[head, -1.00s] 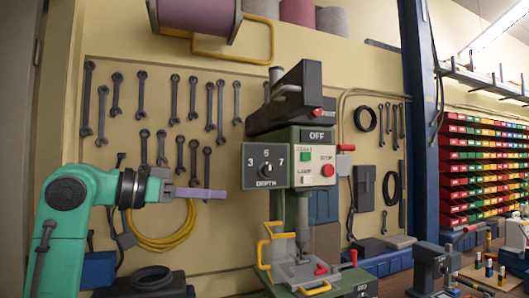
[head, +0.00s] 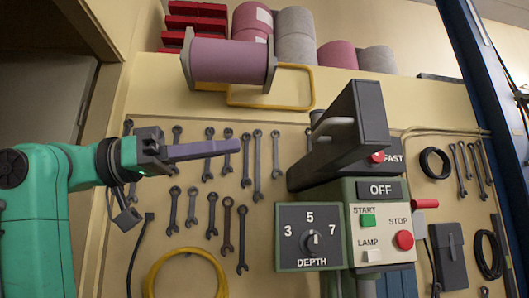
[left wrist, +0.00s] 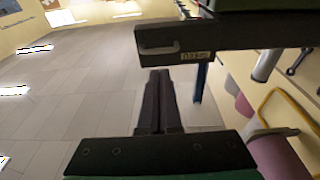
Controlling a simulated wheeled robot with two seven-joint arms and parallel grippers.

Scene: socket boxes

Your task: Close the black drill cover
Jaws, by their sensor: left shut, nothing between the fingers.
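The black drill cover (head: 345,130) sits on top of the green drill press head (head: 348,190). It stands tilted up, its right end higher, with a grey handle on its face. My left gripper (head: 234,146) comes in from the left, shut and empty, its fingers pointing right toward the cover. In the head view a gap shows between the fingertips and the cover. In the left wrist view, my shut fingers (left wrist: 158,80) point up the picture, and the cover (left wrist: 225,37) with its handle and a small label lies just beyond their tips. My right gripper is not in view.
The drill's front has a depth dial (head: 310,238), a green start button (head: 368,220) and a red stop button (head: 403,240). Wrenches (head: 257,160) hang on the wall behind. A purple roll (head: 228,62) on a yellow bracket (head: 290,88) hangs above.

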